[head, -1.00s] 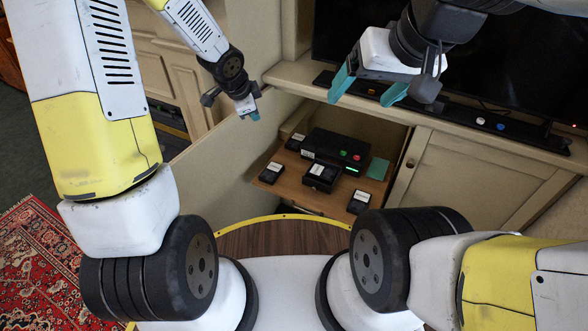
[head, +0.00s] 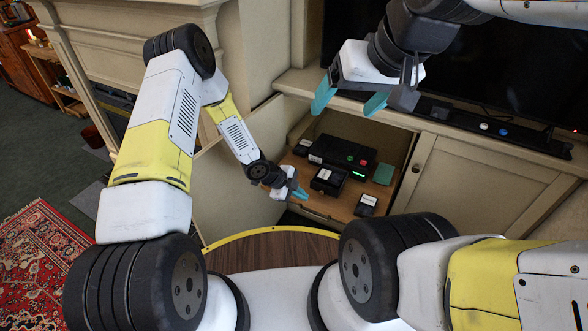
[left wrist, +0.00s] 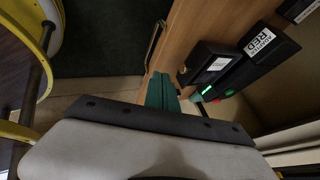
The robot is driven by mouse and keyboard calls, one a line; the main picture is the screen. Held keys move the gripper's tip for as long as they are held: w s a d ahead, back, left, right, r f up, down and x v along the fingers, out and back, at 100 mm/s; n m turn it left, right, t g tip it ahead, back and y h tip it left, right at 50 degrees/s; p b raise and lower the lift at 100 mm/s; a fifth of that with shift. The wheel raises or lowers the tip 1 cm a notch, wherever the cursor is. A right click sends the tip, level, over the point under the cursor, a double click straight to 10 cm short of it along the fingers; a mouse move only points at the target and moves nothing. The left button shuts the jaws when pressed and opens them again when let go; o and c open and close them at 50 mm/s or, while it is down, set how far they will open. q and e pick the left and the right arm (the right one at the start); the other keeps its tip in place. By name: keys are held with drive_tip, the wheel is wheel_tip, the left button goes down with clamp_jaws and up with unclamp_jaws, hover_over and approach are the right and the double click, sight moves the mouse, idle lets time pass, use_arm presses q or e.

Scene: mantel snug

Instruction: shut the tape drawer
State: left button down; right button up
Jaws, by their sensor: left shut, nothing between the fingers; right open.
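The wooden tape drawer (head: 341,207) stands out from an open cabinet bay, with a black device (head: 345,152) and several black cassettes (head: 328,178) on it. Its wood also shows in the left wrist view (left wrist: 190,30), with a bar handle (left wrist: 154,45) on its front. My left gripper (head: 301,194) is shut and empty at the drawer's front left in the head view. Its teal fingers (left wrist: 161,92) sit close to the drawer front near the handle; I cannot tell whether they touch. My right gripper (head: 348,100) is open and empty, high above the drawer by the shelf.
An open cabinet door (head: 232,195) stands left of the drawer, beside my left forearm. A closed door (head: 470,180) is on the right. A dark television (head: 480,70) stands on the shelf above. A green cassette-sized block (head: 384,173) lies at the drawer's right.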

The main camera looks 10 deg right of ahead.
use_arm(q)
drive_tip(key=x, duration=0.6)
drive_tip(key=shift+w+d+r, duration=0.1)
drive_tip(key=shift+w+d, duration=0.25)
drive_tip(key=shift+w, duration=0.2)
drive_tip(key=shift+w+d+r, duration=0.1)
drive_tip(key=shift+w+d, duration=0.25)
drive_tip(key=shift+w, duration=0.15)
drive_tip(key=shift+w+d, duration=0.4)
drive_tip(key=shift+w, duration=0.15)
